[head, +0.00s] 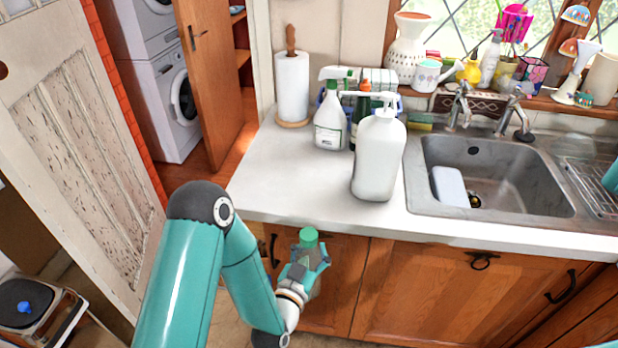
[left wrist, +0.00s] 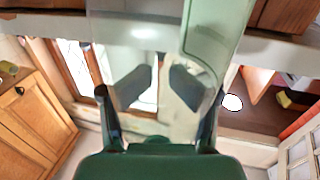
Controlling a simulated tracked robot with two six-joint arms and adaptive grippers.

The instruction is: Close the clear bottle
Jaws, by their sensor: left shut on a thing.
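My left gripper (head: 306,268) is shut on the clear bottle (head: 317,283), low in front of the wooden cupboard doors. A green cap (head: 309,235) shows at the bottle's top, just above the fingers; whether it is fully seated cannot be told. Most of the bottle's body is hidden by the gripper. In the left wrist view, the two dark fingers (left wrist: 158,88) show with the pale green, see-through bottle (left wrist: 215,35) beside and beyond them. My right gripper is not in view.
A white counter (head: 290,180) stands behind and above the gripper. On it are a large white pump bottle (head: 378,160), a spray bottle (head: 331,122) and a paper towel roll (head: 292,88). The sink (head: 540,185) is to the right. The counter's left front part is clear.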

